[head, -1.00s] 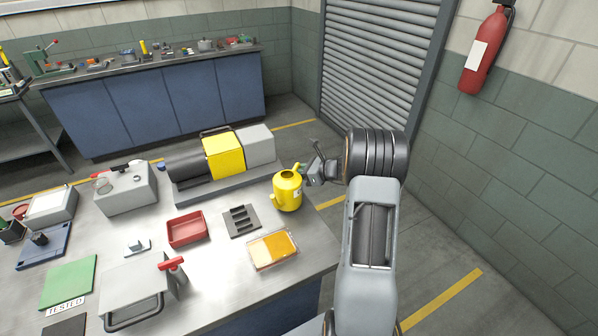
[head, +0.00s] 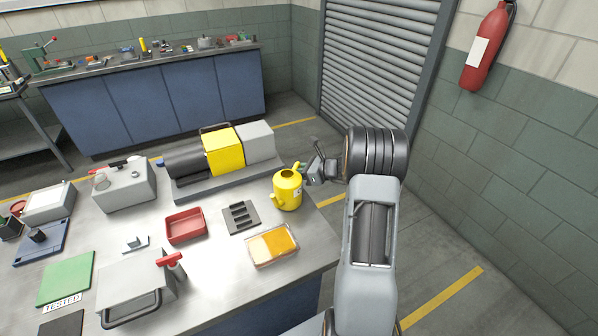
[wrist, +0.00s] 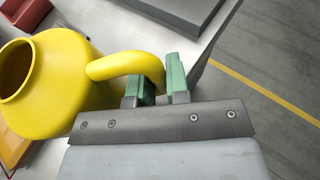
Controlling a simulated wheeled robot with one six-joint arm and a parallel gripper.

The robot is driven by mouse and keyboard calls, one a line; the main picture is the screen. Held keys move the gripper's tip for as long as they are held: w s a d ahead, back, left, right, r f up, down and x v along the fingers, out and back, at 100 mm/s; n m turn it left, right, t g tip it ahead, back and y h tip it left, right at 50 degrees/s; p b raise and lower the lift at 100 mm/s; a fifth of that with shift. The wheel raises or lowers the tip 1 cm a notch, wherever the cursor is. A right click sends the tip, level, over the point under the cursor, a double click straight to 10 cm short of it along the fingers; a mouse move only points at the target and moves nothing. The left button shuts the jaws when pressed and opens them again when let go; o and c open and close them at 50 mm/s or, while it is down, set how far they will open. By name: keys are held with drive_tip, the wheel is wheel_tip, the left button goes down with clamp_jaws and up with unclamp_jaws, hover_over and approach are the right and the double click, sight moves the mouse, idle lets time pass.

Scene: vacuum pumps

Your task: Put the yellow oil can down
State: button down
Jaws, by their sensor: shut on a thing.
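The yellow oil can (head: 287,190) is upright at the right edge of the steel workbench (head: 215,275). In the wrist view the can (wrist: 50,85) fills the left side, its round opening facing up and its curved handle reaching toward the fingers. My gripper (wrist: 158,82) has green finger pads on either side of the handle and is shut on it. In the head view my gripper (head: 309,172) meets the can from the right. I cannot tell whether the can's base touches the bench.
A black slotted tray (head: 240,217), a red tray (head: 185,225) and a clear box with orange contents (head: 272,245) lie left of and in front of the can. A pump with a yellow block (head: 223,152) stands behind. Little bare bench separates them.

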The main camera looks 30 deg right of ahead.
drive_tip(key=shift+f, duration=0.2)
idle(0.3)
drive_tip(key=c, duration=1)
unclamp_jaws()
drive_tip(key=shift+c, duration=0.2)
drive_tip(key=c, duration=0.4)
drive_tip(key=shift+s+d, duration=0.15)
drive_tip(key=shift+s+d+r, duration=0.3)
drive_tip(key=shift+s, duration=0.1)
drive_tip(key=shift+p+v, duration=0.3)
drive_tip(key=shift+v, duration=0.85)
